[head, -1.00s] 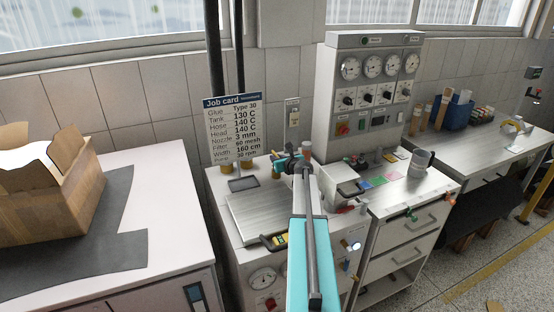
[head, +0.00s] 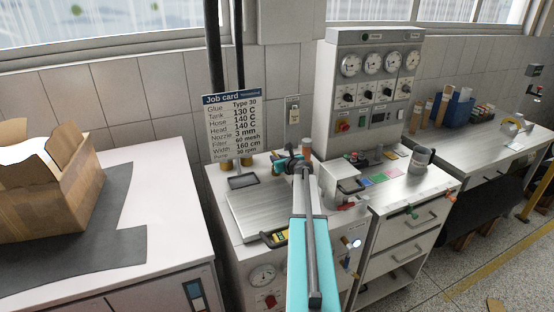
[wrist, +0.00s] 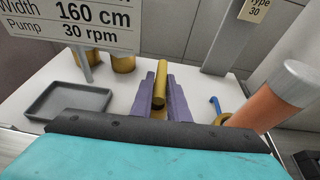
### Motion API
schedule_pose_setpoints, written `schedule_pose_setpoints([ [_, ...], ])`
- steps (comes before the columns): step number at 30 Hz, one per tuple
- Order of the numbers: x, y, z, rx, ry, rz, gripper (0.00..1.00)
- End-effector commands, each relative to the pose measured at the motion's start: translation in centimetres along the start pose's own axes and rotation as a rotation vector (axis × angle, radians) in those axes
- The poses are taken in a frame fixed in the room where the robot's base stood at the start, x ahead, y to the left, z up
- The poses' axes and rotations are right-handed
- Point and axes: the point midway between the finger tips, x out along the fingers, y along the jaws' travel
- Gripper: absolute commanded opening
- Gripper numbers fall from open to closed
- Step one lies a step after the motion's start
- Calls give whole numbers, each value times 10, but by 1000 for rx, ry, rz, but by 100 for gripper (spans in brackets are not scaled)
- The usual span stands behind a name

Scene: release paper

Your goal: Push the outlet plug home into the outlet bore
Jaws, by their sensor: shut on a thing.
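My gripper (wrist: 160,98) is shut on a brass-coloured cylinder (wrist: 160,75), which I take to be the outlet plug. The cylinder lies between the two purple fingers and points away from the wrist. In the head view my gripper (head: 292,163) is over the back right of the machine top, and the plug is too small to make out there. I cannot pick out the outlet bore in either view. My wrist and arm hide part of the machine top and front.
A grey tray (wrist: 68,101) lies left of my gripper. An orange cylinder (wrist: 270,95) stands close on the right. The job card (head: 233,125) is behind, and a gauge cabinet (head: 370,95) rises to the right.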

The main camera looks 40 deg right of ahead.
Motion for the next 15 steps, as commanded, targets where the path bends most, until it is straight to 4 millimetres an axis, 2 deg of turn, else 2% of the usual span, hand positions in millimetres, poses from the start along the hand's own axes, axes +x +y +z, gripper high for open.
schedule_pose_setpoints([
  [15, 3, 0, -8, 0, 0, 0, 0],
])
